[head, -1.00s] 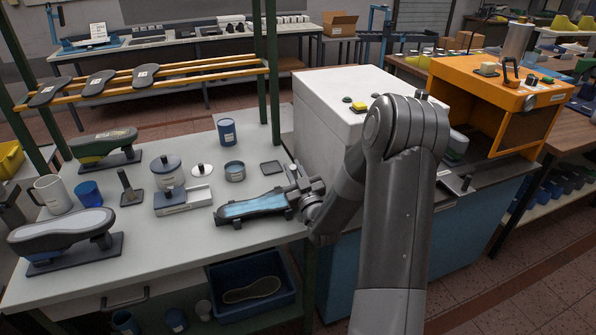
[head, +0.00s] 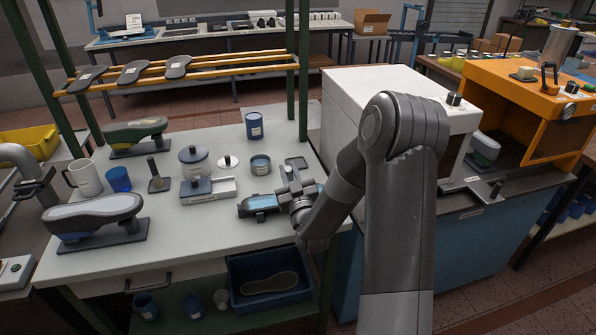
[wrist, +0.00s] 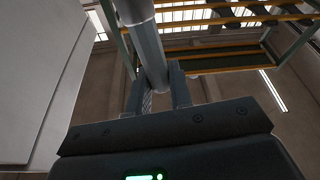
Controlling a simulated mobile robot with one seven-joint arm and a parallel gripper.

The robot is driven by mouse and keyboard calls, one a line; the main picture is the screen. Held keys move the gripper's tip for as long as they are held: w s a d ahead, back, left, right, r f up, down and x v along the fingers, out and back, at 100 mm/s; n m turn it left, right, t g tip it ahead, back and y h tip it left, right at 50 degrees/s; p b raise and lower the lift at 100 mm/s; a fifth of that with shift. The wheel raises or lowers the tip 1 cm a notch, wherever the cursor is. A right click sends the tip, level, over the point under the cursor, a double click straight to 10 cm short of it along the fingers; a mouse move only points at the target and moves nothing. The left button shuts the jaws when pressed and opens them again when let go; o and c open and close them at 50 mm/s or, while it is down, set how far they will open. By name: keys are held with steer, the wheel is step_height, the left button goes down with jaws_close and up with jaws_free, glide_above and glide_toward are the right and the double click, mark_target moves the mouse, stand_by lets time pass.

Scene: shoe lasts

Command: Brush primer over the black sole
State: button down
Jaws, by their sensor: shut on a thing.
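A long dark holder with a glossy blue top (head: 262,202) lies at the front right of the bench. I cannot tell whether a black sole lies in it. In the wrist view my gripper (wrist: 158,95) is shut on a grey handle (wrist: 150,55) with a paler round end, probably the brush. Its bristles are not seen. Black soles (head: 135,71) lie on the orange rack. An open blue-grey tin (head: 261,164) and a lidded jar (head: 193,158) stand behind the holder.
Shoe lasts on stands (head: 92,214) (head: 135,133), a mug (head: 84,178) and a blue cup (head: 118,179) fill the bench's left. A white cabinet (head: 345,100) stands right. A blue bin (head: 268,308) sits below.

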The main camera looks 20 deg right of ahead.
steer(key=shift+a, duration=7.3)
step_height(320, 180, up, 8)
steer(key=d+r, duration=0.4)
steer(key=d, duration=1.2)
steer(key=shift+w+f, duration=0.15)
steer(key=shift+f, duration=1.05)
steer(key=shift+w+f, duration=0.15)
steer(key=shift+f, duration=1.05)
steer(key=shift+r, duration=0.1)
